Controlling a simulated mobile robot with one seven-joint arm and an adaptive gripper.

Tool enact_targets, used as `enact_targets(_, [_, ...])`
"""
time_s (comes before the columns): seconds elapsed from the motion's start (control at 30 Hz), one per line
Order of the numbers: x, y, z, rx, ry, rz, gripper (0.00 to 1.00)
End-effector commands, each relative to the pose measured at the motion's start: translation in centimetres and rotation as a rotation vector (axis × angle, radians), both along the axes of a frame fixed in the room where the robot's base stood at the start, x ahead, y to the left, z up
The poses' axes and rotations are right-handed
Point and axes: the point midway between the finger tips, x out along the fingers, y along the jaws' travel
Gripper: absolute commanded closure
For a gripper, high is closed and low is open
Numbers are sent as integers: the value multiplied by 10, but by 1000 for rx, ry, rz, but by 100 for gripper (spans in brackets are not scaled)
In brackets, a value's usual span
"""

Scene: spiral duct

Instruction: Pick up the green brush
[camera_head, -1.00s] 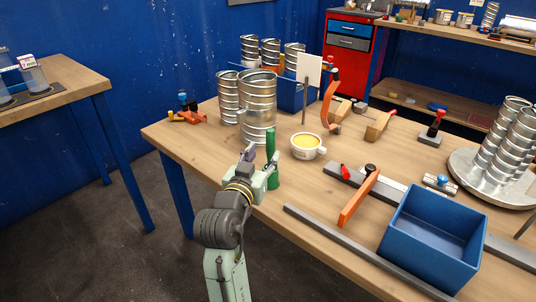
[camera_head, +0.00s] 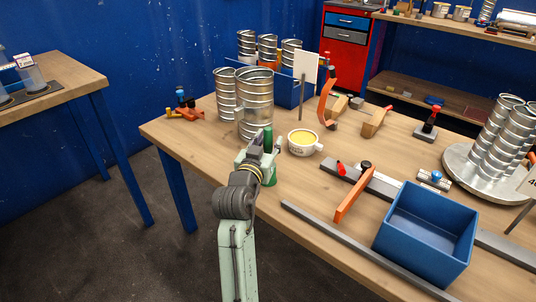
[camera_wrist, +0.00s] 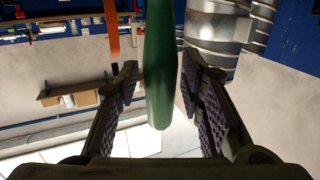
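The green brush (camera_head: 268,142) stands upright near the table's front edge, just in front of the tall metal spiral duct. In the head view my gripper (camera_head: 260,160) is at the brush and hides its middle. In the wrist view the green brush (camera_wrist: 160,70) runs down between my two finger pads, with a visible gap on each side. My gripper (camera_wrist: 162,105) is open around it and does not clearly touch it.
The spiral ducts (camera_head: 256,98) stand close behind the brush. A white cup with yellow contents (camera_head: 304,142) stands just to its right. A blue bin (camera_head: 428,232), an orange-handled clamp (camera_head: 354,194) and a metal bar (camera_head: 350,246) lie further right.

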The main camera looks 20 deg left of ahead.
Motion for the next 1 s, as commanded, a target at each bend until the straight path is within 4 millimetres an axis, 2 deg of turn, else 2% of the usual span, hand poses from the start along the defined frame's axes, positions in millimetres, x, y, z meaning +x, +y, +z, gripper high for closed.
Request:
enact_targets(0.07, [0,0,0,0,0,0,72])
enact_targets(0.47, [0,0,0,0,0,0,99])
enact_targets(0.87, [0,0,1,1,-1,0,100])
enact_targets(1.0, [0,0,16,5,-5,-1,100])
